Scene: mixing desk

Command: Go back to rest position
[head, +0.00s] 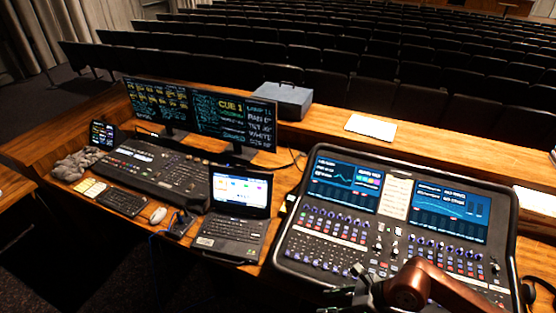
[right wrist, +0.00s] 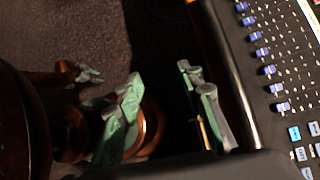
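My right arm enters the head view from the lower right. Its gripper (head: 350,288) is over the near edge of the large mixing console (head: 290,268), partly cut off by the picture's bottom. In the right wrist view the grey-green fingers of this gripper (right wrist: 162,95) stand apart with nothing seen between them. The console's faders and knobs (right wrist: 268,70) lie to their right. My left arm is not in the head view. A small brown and grey-green part at the left of the right wrist view may be my left gripper (right wrist: 88,73); its opening is too small to tell.
A laptop (head: 240,195), a lighting desk (head: 155,172), two monitors (head: 235,120), a mouse (head: 158,215) and a keyboard (head: 122,201) fill the desk's left. A grey case (head: 283,100) and papers (head: 370,127) lie on the back ledge. Headphones (head: 530,290) are at the right. Dark floor lies in front.

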